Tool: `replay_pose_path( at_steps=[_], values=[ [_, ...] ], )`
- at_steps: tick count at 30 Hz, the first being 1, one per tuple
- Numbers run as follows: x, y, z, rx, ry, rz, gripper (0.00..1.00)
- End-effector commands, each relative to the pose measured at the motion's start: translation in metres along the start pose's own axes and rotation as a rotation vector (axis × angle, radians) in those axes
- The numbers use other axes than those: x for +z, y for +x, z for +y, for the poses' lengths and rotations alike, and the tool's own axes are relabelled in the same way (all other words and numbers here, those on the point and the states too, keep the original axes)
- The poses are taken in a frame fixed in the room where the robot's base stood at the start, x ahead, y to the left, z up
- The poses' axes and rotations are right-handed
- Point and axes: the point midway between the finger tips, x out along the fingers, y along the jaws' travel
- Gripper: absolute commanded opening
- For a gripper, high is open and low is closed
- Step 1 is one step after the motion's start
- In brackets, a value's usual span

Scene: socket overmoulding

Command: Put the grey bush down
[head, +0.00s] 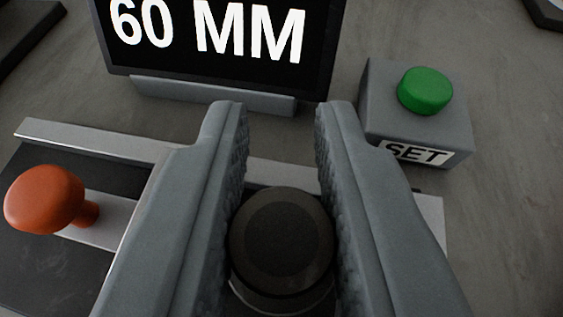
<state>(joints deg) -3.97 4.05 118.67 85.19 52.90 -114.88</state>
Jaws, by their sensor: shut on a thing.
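My gripper (282,108) reaches in from the bottom of the head view. Its two grey fingers with ribbed inner pads are shut on the bush (282,240), a round piece with a dark grey, almost black top and a lighter grey lower side. The bush sits between the fingers, well back from their tips. Its underside is hidden, and I cannot tell whether it touches what is below it.
A dark fixture with a pale metal rail (90,138) and an orange-red knob (45,200) lies at left. A display (215,75) reading "60 MM" stands behind. A grey box (385,120) labelled SET bears a green button (425,90) at right. Bare grey table (515,220) lies right.

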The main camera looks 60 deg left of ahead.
Motion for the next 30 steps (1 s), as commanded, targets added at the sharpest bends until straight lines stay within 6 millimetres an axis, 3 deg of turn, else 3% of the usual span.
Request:
replay_pose_path(
  at_steps=[4,5,6,17,23,30],
  values=[
    [0.003,0.001,0.000,0.000,0.000,0.000,0.00],
    [0.002,0.001,0.000,0.000,0.000,0.000,0.26],
    [0.002,0.001,0.000,0.000,0.000,0.000,0.29],
    [-0.001,-0.002,0.000,0.001,0.000,0.000,0.29],
    [-0.001,-0.029,0.001,0.003,-0.001,0.001,0.29],
    [0.000,-0.077,0.001,0.004,0.000,0.000,0.29]
  ],
)
